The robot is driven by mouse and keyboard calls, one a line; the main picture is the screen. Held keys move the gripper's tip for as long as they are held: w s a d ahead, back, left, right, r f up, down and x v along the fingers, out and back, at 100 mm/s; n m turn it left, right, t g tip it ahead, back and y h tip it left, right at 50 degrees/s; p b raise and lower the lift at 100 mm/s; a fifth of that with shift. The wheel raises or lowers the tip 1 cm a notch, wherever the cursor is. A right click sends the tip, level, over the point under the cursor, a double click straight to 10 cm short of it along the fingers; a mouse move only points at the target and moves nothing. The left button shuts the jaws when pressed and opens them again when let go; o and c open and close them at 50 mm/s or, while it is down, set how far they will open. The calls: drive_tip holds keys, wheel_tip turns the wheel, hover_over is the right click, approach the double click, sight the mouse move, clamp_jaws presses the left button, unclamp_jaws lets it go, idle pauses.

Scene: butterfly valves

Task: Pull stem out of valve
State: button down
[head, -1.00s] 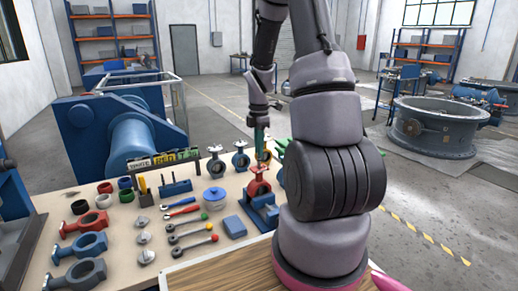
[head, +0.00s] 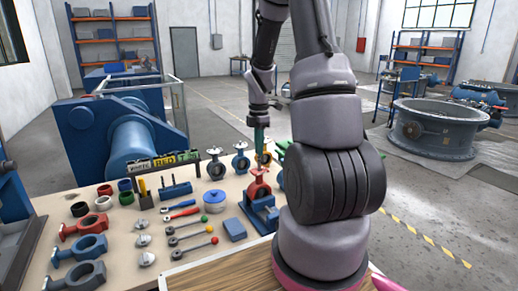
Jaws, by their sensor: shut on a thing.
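A red valve body (head: 258,184) stands upright on a blue fixture (head: 262,211) at the right part of the workbench. My gripper (head: 260,148), with dark green fingers, points down just above the red valve. It is shut on the valve stem (head: 259,161), of which only a thin short piece shows between the fingers and the valve's top. The picture is too small to tell how far the stem sits in the valve. My own arm links cover the area right of the valve.
A label board (head: 163,162) and more upright valves (head: 240,162) stand behind. A blue machine (head: 115,135) is beyond the bench.

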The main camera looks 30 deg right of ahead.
drive_tip(key=shift+r, duration=0.85)
idle(1.2)
drive_tip(key=shift+r, duration=2.95)
